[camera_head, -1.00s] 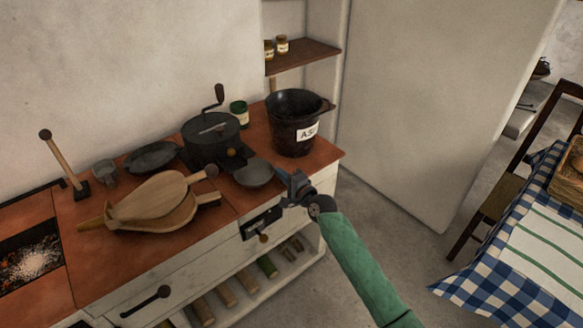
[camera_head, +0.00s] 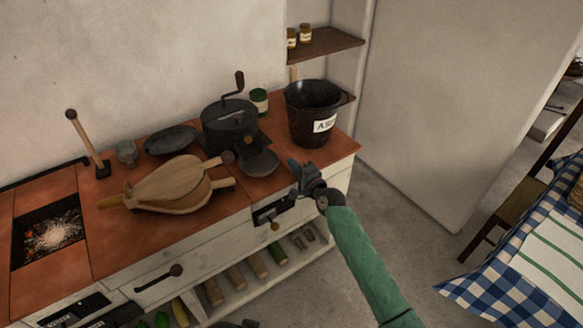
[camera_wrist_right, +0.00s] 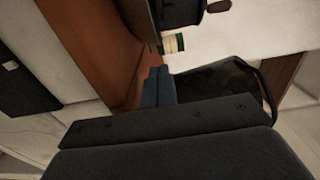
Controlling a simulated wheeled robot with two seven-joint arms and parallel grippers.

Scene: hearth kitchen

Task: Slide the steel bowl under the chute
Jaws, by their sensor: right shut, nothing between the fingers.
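The shallow grey steel bowl (camera_head: 261,164) sits upright on the red-brown counter, close against the front right of the black grinder (camera_head: 228,122) with its crank on top. A small brass-coloured knob (camera_head: 248,141) shows on the grinder's front, just above the bowl's left rim. The chute is too small and dark to make out clearly. My right gripper (camera_head: 296,172) is shut and empty, a little to the right of the bowl and apart from it. In the right wrist view its fingers (camera_wrist_right: 158,86) are together; the bowl is not visible there.
A black ash bucket (camera_head: 312,120) stands behind my right gripper, and a green-lidded jar (camera_head: 259,101) behind the grinder. Wooden bellows (camera_head: 170,190) lie left of the bowl. The counter's front edge (camera_head: 283,187) is close to my right gripper.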

